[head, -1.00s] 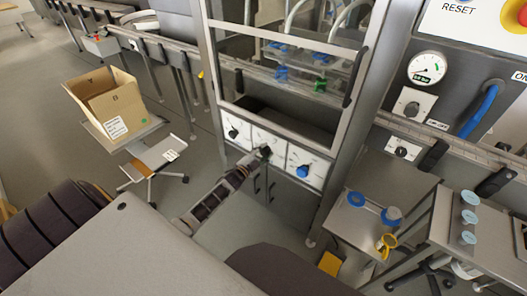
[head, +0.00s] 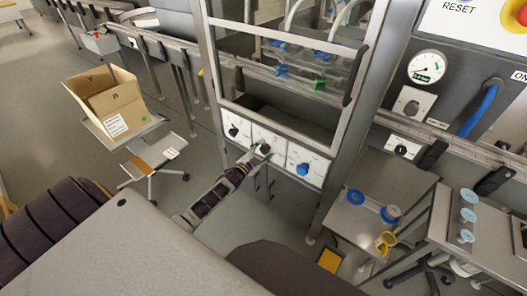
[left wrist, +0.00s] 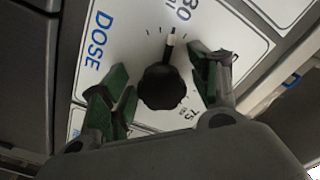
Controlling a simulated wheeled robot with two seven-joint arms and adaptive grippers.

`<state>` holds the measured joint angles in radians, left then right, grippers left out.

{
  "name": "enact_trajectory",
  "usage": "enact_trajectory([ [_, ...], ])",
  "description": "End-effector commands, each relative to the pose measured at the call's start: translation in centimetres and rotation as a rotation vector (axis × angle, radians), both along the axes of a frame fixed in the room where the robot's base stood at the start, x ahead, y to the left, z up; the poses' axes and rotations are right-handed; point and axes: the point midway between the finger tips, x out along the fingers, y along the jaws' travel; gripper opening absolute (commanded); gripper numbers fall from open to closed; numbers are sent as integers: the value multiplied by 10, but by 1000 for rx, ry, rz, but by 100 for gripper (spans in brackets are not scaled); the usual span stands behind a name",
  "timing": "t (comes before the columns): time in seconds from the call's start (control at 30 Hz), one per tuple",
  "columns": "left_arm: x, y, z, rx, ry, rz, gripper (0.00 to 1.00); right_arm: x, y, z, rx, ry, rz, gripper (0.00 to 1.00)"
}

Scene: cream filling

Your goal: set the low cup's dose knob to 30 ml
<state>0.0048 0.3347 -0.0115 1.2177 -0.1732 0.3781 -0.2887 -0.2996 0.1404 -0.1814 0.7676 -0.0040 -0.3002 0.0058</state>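The dose knob (left wrist: 163,88) is black with a white-tipped pointer. In the left wrist view it sits on a white panel (left wrist: 135,22) marked DOSE, and its pointer aims at the ticks close to the "30" label; a "75" label is partly covered. In the head view this panel (head: 261,137) is the middle one of three, its knob largely hidden by my gripper. My left gripper (head: 264,153) is at this knob. In the left wrist view its green-padded fingers (left wrist: 163,92) are spread on both sides of the knob, with gaps visible. My right gripper is not in view.
A panel with a black knob (head: 233,131) lies left of the middle one, and one with a blue knob (head: 302,169) lies right. A glazed frame (head: 285,115) rises above. A side table (head: 350,222) with blue rings and a yellow item stands right. A cardboard box (head: 112,100) stands left.

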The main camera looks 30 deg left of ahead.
Motion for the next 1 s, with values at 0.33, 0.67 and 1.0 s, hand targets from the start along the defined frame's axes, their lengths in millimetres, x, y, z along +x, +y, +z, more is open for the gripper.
enact_trajectory([
  [0.33,-1,0,0,0,-1,-1,62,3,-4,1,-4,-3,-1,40],
  [0.67,-17,1,-1,0,1,-1,62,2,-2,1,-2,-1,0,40],
  [1.0,-45,3,0,1,-1,-1,62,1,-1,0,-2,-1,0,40],
])
